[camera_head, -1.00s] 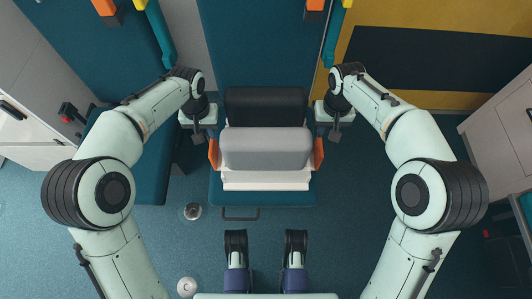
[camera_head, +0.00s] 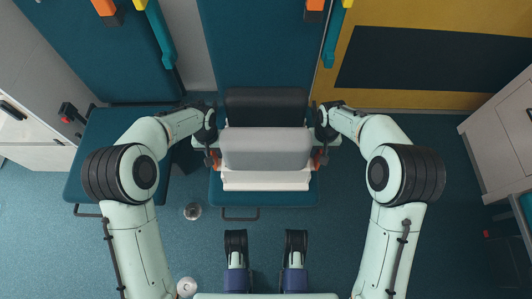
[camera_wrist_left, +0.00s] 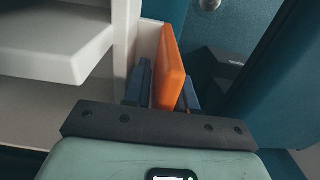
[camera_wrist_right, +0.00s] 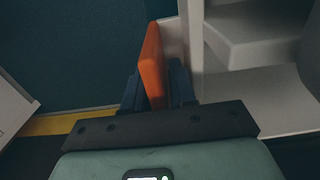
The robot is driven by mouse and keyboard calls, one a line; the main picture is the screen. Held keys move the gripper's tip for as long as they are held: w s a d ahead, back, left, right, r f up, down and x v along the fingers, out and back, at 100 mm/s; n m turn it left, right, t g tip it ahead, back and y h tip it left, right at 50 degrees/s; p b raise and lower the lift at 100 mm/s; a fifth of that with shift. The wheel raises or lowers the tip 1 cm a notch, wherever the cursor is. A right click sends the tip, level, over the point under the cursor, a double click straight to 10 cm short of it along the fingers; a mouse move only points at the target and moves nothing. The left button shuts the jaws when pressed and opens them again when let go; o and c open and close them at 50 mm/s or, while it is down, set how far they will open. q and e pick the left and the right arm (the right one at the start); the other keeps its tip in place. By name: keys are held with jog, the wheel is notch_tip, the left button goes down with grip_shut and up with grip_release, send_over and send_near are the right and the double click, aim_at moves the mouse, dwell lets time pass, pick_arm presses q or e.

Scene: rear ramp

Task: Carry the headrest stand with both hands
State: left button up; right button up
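The headrest stand (camera_head: 265,180) sits on a blue seat in the middle of the head view, a pale block with white ledges and an orange handle plate on each side. My left gripper (camera_head: 210,158) is at its left orange handle; in the left wrist view the plate (camera_wrist_left: 170,72) stands between the dark fingers. My right gripper (camera_head: 322,158) is at the right orange handle; in the right wrist view that plate (camera_wrist_right: 152,65) also stands between the fingers. Whether the fingers press on the plates I cannot tell. The handles are mostly hidden in the head view.
Another blue seat (camera_head: 85,180) is at the left. White cabinets stand left and right (camera_head: 500,130). Blue floor is open in front, with small round fittings (camera_head: 192,211) on it.

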pick_arm(q)
grip_shut()
pick_arm(e)
grip_shut()
pick_arm(q)
jog(key=shift+w+r, duration=0.1)
pick_arm(e)
jog(key=shift+w+r, duration=0.15)
dwell(0.9)
